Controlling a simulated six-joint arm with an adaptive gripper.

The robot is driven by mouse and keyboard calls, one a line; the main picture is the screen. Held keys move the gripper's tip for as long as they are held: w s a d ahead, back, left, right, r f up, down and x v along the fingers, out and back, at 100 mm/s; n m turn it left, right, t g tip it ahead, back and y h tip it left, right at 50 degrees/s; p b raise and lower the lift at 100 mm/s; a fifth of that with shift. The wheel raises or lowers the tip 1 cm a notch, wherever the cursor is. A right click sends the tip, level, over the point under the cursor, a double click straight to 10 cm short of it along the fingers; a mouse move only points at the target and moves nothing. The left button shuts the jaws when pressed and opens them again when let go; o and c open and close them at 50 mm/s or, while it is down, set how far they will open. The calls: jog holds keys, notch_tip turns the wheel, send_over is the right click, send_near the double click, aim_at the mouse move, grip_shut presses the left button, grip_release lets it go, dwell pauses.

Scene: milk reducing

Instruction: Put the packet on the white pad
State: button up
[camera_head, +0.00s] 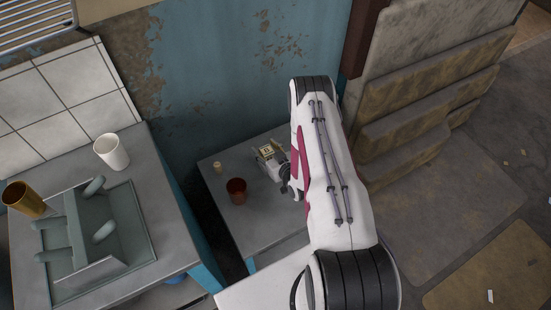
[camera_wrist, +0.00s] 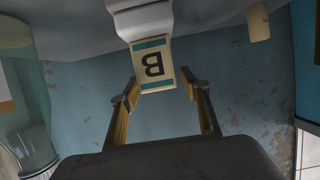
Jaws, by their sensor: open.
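The packet (camera_wrist: 153,66) is cream with teal bands and a dark letter B, which shows upside down in the wrist view. It meets a white block-like thing (camera_wrist: 142,20), probably the white pad; whether it rests on it or stands before it I cannot tell. In the head view the packet (camera_head: 267,149) shows small on the grey side table, beside my white arm. My gripper (camera_wrist: 160,97) is open, its two fingers apart with the packet between and just beyond their tips.
On the side table (camera_head: 228,163) stand a brown cup (camera_head: 236,190) and a small beige piece (camera_head: 217,167). A clear glass vessel (camera_wrist: 22,110) is at the wrist view's left. The left counter holds a white cup (camera_head: 111,152), a golden cup (camera_head: 24,199) and a rack (camera_head: 90,232).

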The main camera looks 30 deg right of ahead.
aim_at(271, 152)
jog(key=v, duration=0.8)
jog(key=shift+s+r, duration=0.15)
jog(key=shift+s, duration=0.1)
dwell(0.4)
